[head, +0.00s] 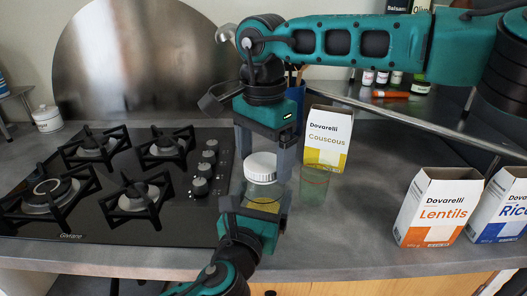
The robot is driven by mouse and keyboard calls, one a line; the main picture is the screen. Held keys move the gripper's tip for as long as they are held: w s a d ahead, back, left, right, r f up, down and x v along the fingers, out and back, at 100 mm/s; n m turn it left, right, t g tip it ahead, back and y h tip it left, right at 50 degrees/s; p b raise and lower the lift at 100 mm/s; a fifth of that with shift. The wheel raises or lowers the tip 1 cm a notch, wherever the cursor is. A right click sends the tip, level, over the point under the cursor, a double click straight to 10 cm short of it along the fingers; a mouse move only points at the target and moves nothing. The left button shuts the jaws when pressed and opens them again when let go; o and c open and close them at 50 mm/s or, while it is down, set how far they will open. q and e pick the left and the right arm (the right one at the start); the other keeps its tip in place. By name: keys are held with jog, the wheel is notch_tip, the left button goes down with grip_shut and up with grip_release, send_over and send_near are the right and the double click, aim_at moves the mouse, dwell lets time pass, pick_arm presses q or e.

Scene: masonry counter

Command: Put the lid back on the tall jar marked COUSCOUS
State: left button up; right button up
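The white lid (261,168) is between the fingers of my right gripper (263,160), which points down from above and appears shut on it. The clear jar (264,192) stands directly below the lid, with yellow contents low inside. I cannot tell whether the lid touches the jar's rim. My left gripper (256,202) reaches in from the front, with its fingers on either side of the jar, and appears shut on it. The grippers hide much of the jar, and no marking on it is readable.
Lentils (438,206) and Rice (500,207) boxes stand at right. A black hob (115,185) lies at left. A raised shelf (430,116) with small bottles is behind.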

jog(key=c, duration=1)
jog(key=m, duration=0.9)
jog(key=shift+m, duration=0.3)
jog(key=m, duration=0.3)
jog(key=shift+m, duration=0.4)
jog(key=m, duration=0.3)
jog(key=shift+m, duration=0.4)
jog(key=m, duration=0.7)
jog(key=o, duration=1.2)
